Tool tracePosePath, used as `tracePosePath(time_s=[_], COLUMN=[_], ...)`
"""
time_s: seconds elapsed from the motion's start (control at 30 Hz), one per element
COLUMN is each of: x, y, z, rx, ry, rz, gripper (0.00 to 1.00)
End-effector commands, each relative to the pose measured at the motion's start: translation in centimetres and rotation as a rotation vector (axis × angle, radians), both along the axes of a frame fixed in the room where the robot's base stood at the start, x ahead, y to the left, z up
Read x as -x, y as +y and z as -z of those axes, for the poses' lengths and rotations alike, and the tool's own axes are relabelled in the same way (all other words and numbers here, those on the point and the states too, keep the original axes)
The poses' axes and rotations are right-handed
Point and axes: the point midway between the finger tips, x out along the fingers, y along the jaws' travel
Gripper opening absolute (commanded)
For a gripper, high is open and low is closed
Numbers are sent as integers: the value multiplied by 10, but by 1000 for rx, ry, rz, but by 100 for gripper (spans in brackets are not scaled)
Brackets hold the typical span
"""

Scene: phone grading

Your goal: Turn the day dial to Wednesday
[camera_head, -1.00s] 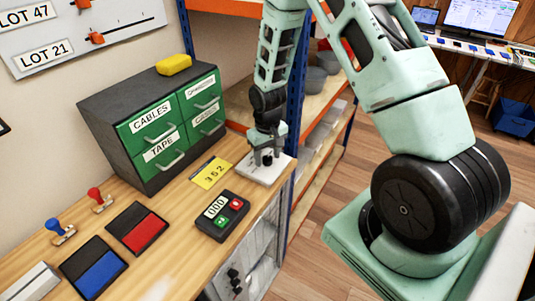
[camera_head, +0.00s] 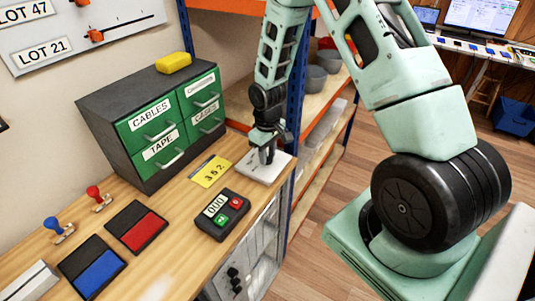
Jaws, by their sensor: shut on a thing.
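A white plate-like base (camera_head: 257,174) lies at the right end of the wooden bench, by the blue shelf post. My gripper (camera_head: 268,157) is pointed down over it, with its fingers low at the base. The gripper is shut on a dial, which the fingers and hand mostly hide. No day names can be read on the base from here.
A yellow card marked 352 (camera_head: 211,171) and a dark counter box (camera_head: 222,215) reading 000 lie close by. Green drawers (camera_head: 170,125) stand behind. Red (camera_head: 137,227) and blue (camera_head: 93,267) pads and two stamps are at the left. Storage shelves (camera_head: 320,110) stand to the right.

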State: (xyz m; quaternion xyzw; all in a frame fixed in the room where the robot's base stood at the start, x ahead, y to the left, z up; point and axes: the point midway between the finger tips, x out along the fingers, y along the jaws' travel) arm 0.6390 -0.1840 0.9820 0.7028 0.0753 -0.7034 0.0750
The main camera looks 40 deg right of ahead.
Motion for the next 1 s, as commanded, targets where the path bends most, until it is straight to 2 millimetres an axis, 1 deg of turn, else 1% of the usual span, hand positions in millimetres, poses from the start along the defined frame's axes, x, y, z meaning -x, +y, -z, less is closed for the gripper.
tracePosePath(time_s=[0.7, 1.0], x=[-1, -1], y=[0, 0], z=[-2, -2], rx=[-1, 1], ry=[-1, -3], rz=[-680, -916], gripper=[8, 8])
